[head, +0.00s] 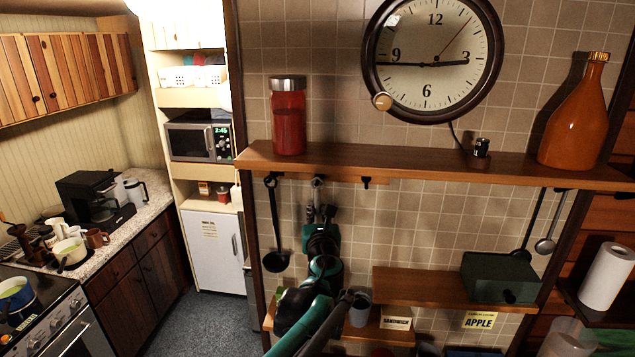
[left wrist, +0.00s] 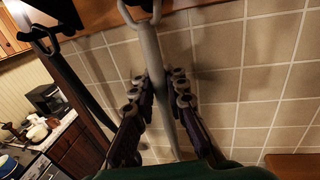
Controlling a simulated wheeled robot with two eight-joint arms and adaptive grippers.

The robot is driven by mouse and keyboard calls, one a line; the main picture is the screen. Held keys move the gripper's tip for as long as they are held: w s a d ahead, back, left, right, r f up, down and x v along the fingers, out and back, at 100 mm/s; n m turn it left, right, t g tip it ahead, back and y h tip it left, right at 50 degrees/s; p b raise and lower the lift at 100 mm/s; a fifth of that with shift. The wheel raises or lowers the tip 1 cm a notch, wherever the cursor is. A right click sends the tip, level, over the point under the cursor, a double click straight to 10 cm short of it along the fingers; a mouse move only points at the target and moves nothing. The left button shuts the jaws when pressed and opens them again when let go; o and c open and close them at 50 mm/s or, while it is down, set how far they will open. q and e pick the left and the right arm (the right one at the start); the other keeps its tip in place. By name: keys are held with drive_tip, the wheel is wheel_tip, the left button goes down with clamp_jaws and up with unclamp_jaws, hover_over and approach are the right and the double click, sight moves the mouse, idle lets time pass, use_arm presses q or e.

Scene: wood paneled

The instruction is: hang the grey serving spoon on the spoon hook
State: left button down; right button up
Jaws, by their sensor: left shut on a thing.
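The grey serving spoon (head: 317,188) stands upright under the wall shelf, its handle between the fingers of my left gripper (head: 320,213). The left wrist view shows the grey handle (left wrist: 151,52) running up between the shut fingers (left wrist: 167,98). The looped top of the handle is at a dark hook (left wrist: 141,5) under the shelf edge; I cannot tell whether the hook bears it. The spoon's bowl is hidden behind my gripper and arm. An empty dark hook (head: 367,181) is just to the right. My right gripper is out of view.
A black ladle (head: 275,225) hangs close on the left, and two more utensils (head: 545,240) hang far right. The wooden shelf (head: 420,166) above carries a red jar (head: 288,118) and an orange bottle (head: 575,120). A lower shelf (head: 420,288) holds a green box (head: 498,279).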

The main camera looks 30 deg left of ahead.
use_arm(q)
drive_tip(key=shift+f, duration=0.15)
idle(0.4)
drive_tip(key=c, duration=1.4)
unclamp_jaws()
drive_tip(key=shift+c, duration=0.2)
